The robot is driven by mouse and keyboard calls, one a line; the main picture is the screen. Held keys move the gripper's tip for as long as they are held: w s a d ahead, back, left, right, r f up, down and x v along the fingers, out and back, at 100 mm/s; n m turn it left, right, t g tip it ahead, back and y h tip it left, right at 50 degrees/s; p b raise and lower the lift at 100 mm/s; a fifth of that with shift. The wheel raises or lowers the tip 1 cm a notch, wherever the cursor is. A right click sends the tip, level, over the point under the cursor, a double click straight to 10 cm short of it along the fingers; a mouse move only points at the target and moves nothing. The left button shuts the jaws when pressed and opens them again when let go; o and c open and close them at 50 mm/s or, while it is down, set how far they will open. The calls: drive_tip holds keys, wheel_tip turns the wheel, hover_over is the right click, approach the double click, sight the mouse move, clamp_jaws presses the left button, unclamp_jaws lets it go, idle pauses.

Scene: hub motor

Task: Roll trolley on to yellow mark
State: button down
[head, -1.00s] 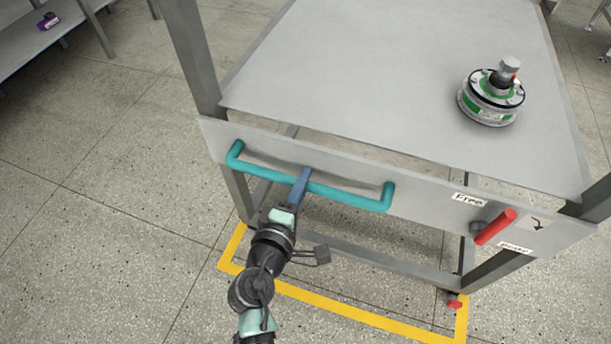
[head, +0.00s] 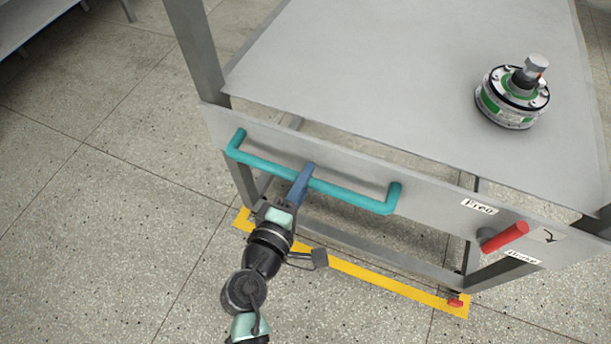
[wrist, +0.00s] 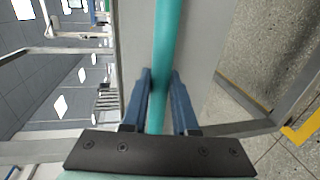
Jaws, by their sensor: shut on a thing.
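The grey metal trolley (head: 390,90) stands in front of me, with a teal bar handle (head: 345,195) on its near panel. My gripper (head: 304,178) is shut on the handle, left of its middle. In the wrist view the blue fingers (wrist: 160,95) lie on either side of the teal bar (wrist: 167,50). The yellow floor mark (head: 390,286) shows as a strip under the trolley's near edge, and a corner of it shows in the wrist view (wrist: 302,128). A red lever (head: 508,237) sits on the panel between labels that appear to read "Free" and "Brake".
A hub motor (head: 513,95) with green and silver parts stands on the trolley top at the right. A small red part (head: 455,302) is low by the near right leg. A grey bench (head: 30,20) is at the far left. The speckled floor on the left is clear.

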drive_tip(key=shift+a+f, duration=0.2)
drive_tip(key=shift+a, duration=0.05)
drive_tip(key=c, duration=0.8)
unclamp_jaws()
drive_tip(key=shift+o, duration=0.6)
drive_tip(key=shift+d+r, duration=0.1)
drive_tip(key=shift+d, duration=0.05)
drive_tip(key=shift+s, duration=0.1)
drive_tip(key=p+v, duration=0.2)
drive_tip(key=v, duration=1.1)
